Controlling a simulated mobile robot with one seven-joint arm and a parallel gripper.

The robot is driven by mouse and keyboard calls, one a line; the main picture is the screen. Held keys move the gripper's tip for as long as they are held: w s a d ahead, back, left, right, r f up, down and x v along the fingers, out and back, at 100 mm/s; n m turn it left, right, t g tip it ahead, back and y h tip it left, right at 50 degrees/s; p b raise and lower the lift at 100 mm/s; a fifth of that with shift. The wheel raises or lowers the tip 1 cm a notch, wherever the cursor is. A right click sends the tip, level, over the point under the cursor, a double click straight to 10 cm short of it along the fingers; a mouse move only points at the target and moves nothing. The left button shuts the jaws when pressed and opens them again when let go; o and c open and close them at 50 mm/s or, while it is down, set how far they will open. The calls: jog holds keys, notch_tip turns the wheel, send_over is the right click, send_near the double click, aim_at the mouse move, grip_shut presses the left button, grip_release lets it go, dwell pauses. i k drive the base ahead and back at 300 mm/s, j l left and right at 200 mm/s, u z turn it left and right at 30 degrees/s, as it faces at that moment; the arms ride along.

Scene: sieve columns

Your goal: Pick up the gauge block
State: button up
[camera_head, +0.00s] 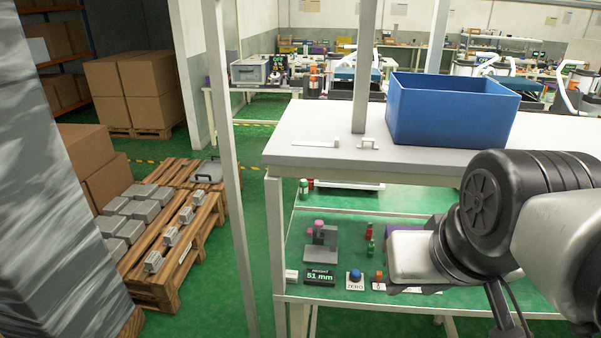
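I cannot make out the gauge block for certain. A small pale block (291,275) lies at the left front of the green lower shelf, left of a display (320,277) reading "HEIGHT 51 mm". A grey gauge stand (320,250) with a pinkish top stands behind the display. A blue button (355,275) marked ZERO is to its right. My arm fills the right side, in front of the shelf's right part. Its fingertips cannot be made out, so whether my gripper is open or shut does not show.
A blue bin (453,108), a flat white piece (317,144) and a small handle (369,144) sit on the white upper top (292,155). Uprights (229,150) stand before the bench. Pallets (178,240) with grey weights stand left; green floor between is clear.

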aim_at(292, 275)
jog(key=u, duration=0.5)
jog(key=k+j+z, duration=0.15)
jog(key=j, duration=0.25)
jog(key=i, duration=0.55)
jog(key=k+l+u, duration=0.15)
jog(key=l+u, duration=0.25)
jog(key=k+l+u, duration=0.2)
jog(key=l+u, duration=0.2)
jog(key=k+l+u, duration=0.2)
jog(key=u, duration=0.25)
jog(key=k+l, duration=0.05)
jog(key=l, duration=0.1)
